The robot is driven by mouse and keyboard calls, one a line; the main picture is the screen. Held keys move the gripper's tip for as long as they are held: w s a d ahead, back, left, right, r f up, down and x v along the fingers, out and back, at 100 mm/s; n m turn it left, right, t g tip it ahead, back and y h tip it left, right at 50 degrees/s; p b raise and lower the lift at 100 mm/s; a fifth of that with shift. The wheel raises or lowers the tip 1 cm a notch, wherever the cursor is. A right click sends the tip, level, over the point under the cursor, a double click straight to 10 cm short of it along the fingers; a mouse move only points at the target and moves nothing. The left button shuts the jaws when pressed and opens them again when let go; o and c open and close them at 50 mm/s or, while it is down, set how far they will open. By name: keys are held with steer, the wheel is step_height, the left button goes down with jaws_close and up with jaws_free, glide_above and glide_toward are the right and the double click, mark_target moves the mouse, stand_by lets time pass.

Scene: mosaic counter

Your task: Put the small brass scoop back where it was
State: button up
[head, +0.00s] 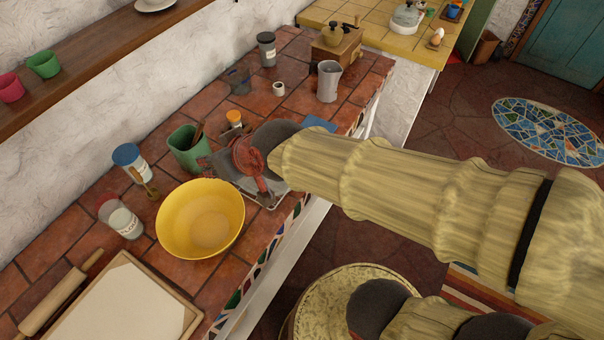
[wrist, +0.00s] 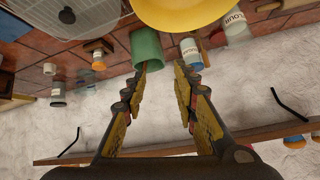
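The yellow bowl (head: 201,217) stands near the counter's front edge. A flour jar (head: 122,219) is left of it, near a pastry board (head: 125,308) and rolling pin (head: 60,292). An orange-lidded jar (head: 234,119) is behind my gripper. A wooden shelf (head: 85,68) runs along the wall.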

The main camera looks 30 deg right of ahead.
steer(key=s+d+r+m+g+h, duration=0.1)
steer(key=s+d+m+g+h, duration=0.1)
steer(key=s+d, duration=1.2)
steer(key=shift+d+r+m+g+h, duration=0.2)
steer(key=shift+d+m+g+h, duration=0.25)
steer(key=shift+d+h, duration=0.35)
steer(key=shift+w+a, duration=0.1)
steer(key=shift+a, duration=0.1)
